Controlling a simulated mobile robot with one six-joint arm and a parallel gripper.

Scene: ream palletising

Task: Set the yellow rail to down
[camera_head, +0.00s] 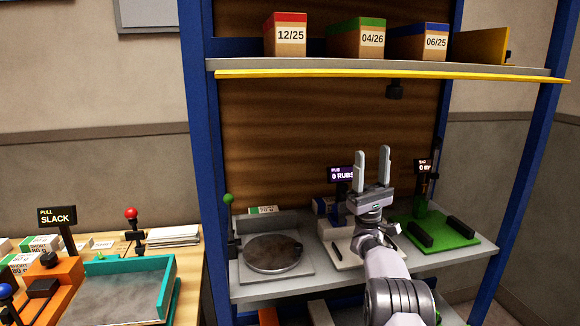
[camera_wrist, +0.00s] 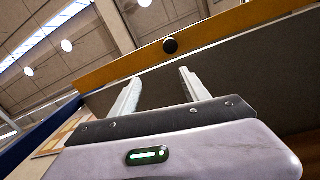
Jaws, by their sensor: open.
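The yellow rail (camera_head: 390,74) runs along the front edge of the upper shelf, nearly level across the rack. In the wrist view a yellow bar (camera_wrist: 225,34), which looks like the rail, slants across the top and carries a round black knob (camera_wrist: 170,45). My gripper (camera_head: 372,153) points upward below the rail, with its two fingers apart and nothing between them. The fingers also show in the wrist view (camera_wrist: 159,77), below the knob in the picture and apart from the bar.
Boxes marked 12/25 (camera_head: 286,36), 04/26 (camera_head: 357,39) and 06/25 (camera_head: 420,42) stand on the upper shelf (camera_head: 330,66), beside a yellow panel (camera_head: 482,46). The lower shelf holds a round plate (camera_head: 273,253) and a green fixture (camera_head: 440,230). Blue posts (camera_head: 205,160) flank the rack.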

